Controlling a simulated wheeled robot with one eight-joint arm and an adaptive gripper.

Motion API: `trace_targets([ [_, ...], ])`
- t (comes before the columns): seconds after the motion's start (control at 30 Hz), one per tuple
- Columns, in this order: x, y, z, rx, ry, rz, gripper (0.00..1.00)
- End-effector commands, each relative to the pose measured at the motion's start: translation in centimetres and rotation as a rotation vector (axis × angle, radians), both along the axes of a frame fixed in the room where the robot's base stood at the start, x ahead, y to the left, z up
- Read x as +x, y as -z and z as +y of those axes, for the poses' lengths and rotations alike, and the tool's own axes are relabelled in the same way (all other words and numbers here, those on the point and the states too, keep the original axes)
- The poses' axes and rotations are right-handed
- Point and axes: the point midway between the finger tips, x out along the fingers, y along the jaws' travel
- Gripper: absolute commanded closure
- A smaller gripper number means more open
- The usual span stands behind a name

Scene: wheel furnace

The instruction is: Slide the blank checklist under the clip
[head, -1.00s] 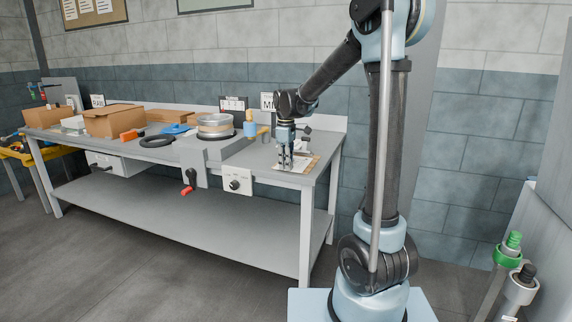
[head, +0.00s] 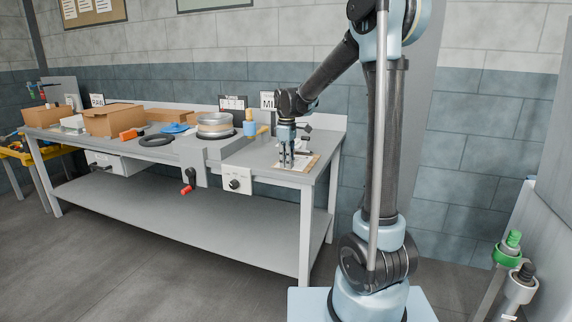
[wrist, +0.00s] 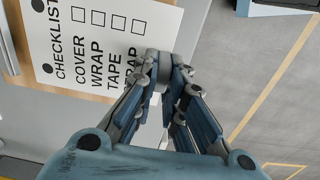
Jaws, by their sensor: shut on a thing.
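In the head view my gripper (head: 286,162) points down at the bench's right end, over the board (head: 308,164). I cannot make out the clip clearly, nor whether the sheet is under it.
The grey bench (head: 262,176) carries a round drum (head: 215,123), a blue-and-tan bottle (head: 250,124), a black ring (head: 157,140) and a cardboard box (head: 114,121). A dial box (head: 236,181) and red-handled crank (head: 187,190) hang off its front edge. Floor in front is clear.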

Motion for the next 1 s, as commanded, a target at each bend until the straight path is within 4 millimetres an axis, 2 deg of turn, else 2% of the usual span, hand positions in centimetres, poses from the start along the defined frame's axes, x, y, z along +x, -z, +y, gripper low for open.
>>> trace_targets([
  [0.6, 1.8, 0.0, -0.7, 0.000, 0.001, 0.000, 1.00],
  [1.0, 1.9, 0.0, -0.7, 0.000, 0.000, 0.000, 1.00],
])
